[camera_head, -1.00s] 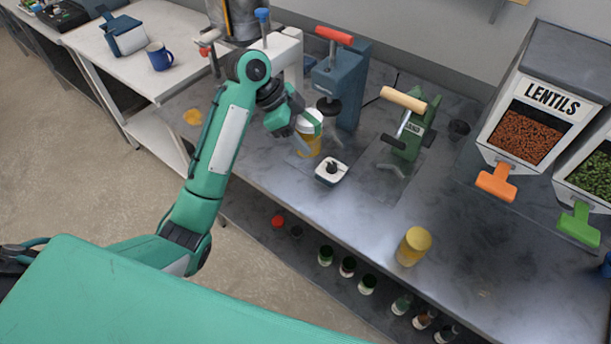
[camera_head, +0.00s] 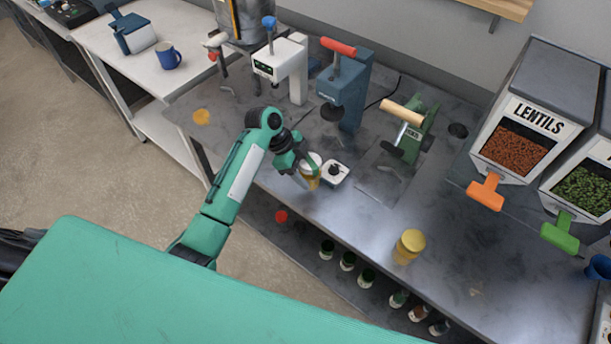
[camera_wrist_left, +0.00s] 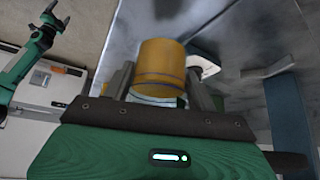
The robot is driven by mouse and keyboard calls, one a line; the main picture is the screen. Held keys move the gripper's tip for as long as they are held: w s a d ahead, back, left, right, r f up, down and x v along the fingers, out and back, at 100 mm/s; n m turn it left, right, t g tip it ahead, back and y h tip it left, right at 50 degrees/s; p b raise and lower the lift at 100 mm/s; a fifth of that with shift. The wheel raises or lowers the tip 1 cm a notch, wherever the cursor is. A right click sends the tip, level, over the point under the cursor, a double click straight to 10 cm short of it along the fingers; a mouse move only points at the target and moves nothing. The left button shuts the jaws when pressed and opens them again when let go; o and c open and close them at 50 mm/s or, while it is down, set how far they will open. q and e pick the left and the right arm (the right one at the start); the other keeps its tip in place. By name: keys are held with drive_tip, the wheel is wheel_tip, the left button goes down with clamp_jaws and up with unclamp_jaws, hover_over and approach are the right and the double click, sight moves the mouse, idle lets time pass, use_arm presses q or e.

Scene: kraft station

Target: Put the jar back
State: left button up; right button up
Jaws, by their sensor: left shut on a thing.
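My left gripper (camera_head: 307,165) is shut on a jar (camera_head: 311,181) with yellow-orange contents and a white upper part. It holds the jar near the counter's front edge, left of a small white device with a black knob (camera_head: 334,173). In the left wrist view the jar (camera_wrist_left: 160,68) sits between the two fingers (camera_wrist_left: 160,90). I cannot tell whether the jar touches the counter. A second jar with a yellow lid (camera_head: 409,246) stands on the counter further right. My right gripper is not clearly seen in the head view.
The grey counter (camera_head: 350,225) carries a blue press (camera_head: 345,85), a white press (camera_head: 283,65) and a green press (camera_head: 410,130) behind the jar. Lentil dispensers (camera_head: 530,130) stand at right. Several small jars (camera_head: 347,261) sit on a lower shelf. The counter between the white device and the yellow-lidded jar is clear.

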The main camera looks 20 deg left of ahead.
sight(306, 179)
use_arm(q)
wheel_tip(306, 179, down, 4)
drive_tip(key=shift+r+p, duration=0.15)
drive_tip(key=shift+p, duration=0.4)
drive_tip(key=shift+f, duration=0.2)
drive_tip(key=shift+f, duration=0.2)
drive_tip(key=o, duration=1.3)
drive_tip(key=shift+o, duration=0.2)
